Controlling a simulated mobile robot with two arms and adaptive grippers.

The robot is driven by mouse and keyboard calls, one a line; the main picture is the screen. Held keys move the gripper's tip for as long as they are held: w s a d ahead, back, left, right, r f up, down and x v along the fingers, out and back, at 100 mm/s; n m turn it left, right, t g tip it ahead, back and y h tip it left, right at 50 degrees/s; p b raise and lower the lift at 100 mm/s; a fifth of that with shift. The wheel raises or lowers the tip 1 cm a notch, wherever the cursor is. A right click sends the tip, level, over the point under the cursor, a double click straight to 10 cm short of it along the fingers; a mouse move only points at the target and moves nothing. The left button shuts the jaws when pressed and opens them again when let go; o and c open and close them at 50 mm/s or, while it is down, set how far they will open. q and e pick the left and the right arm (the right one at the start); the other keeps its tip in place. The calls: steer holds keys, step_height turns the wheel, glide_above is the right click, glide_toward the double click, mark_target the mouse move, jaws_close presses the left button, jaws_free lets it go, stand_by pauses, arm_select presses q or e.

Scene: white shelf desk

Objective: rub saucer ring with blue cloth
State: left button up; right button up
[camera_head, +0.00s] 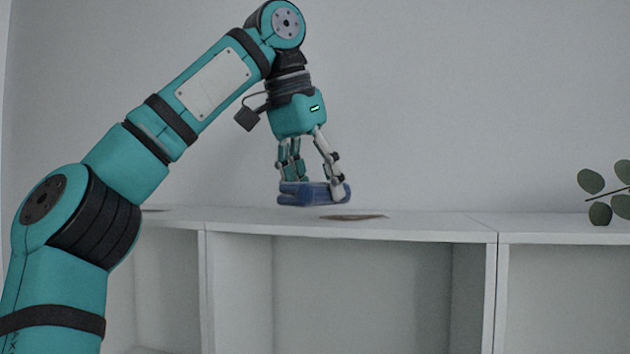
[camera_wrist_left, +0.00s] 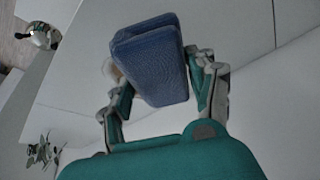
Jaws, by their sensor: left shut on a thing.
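My left gripper (camera_head: 312,190) is shut on a folded blue cloth (camera_head: 302,194), just above the white shelf top. The cloth also shows in the left wrist view (camera_wrist_left: 150,62), between the two fingers of my left gripper (camera_wrist_left: 155,80). A flat brown ring mark (camera_head: 353,217) lies on the shelf top, a little right of the cloth and nearer the front edge. The cloth seems apart from this mark. No saucer is seen on the mark. My right gripper is not in view.
The white shelf desk (camera_head: 430,226) has open compartments below its top. A green-leaved plant (camera_head: 600,212) stands at the far right. The plain wall is close behind the shelf. The top between the mark and the plant is clear.

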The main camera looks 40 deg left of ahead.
mark_target(373, 219)
arm_select(q)
steer(key=shift+w+a, duration=0.1)
steer(key=shift+w, duration=0.05)
steer(key=shift+f, duration=0.4)
steer(key=shift+f+b, duration=0.2)
steer(key=shift+b, duration=0.15)
steer(key=shift+f, duration=0.3)
steer(key=shift+w+d+r, duration=0.1)
steer(key=shift+w+d, duration=0.3)
steer(key=shift+d, duration=0.4)
steer(key=shift+w+d, duration=0.4)
steer(key=shift+d, duration=0.4)
steer(key=shift+w+d+p, duration=0.1)
steer(key=shift+w+d, duration=0.2)
steer(key=shift+d, duration=0.3)
steer(key=shift+w+d+p, duration=0.15)
steer(key=shift+w+d, duration=0.2)
steer(key=shift+d, duration=0.3)
steer(key=shift+w+d+p, duration=0.1)
steer(key=shift+w+d, duration=0.2)
steer(key=shift+d, duration=0.3)
